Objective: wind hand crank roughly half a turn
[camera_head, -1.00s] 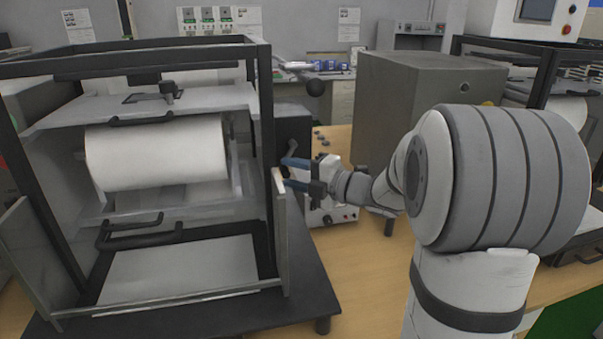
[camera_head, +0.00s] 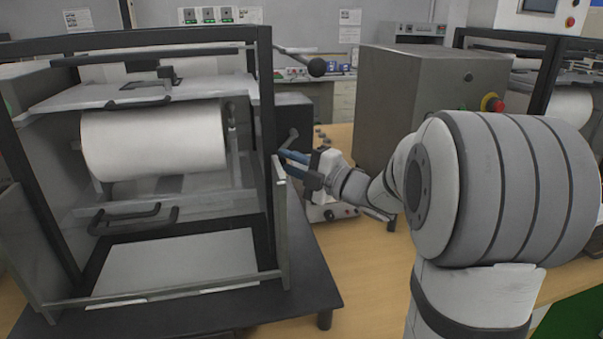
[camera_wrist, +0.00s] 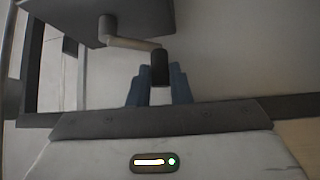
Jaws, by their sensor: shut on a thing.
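The hand crank (camera_wrist: 128,40) has a pale bent arm with a dark cylindrical grip (camera_wrist: 160,67) at its end. In the wrist view the grip lies between the two blue fingers of my gripper (camera_wrist: 159,82), which is shut on it. The crank's arm runs from the grip up and left to a dark housing. In the head view my gripper (camera_head: 290,163) reaches in from the right beside the machine. The crank (camera_head: 290,139) shows there as a small dark piece above the blue fingers. The exact contact is too small to tell there.
The framed machine with a white roll (camera_head: 152,140) fills the left. A metal cabinet (camera_head: 425,100) with a red button (camera_head: 491,103) stands behind my arm. A small device (camera_head: 325,212) sits behind my gripper.

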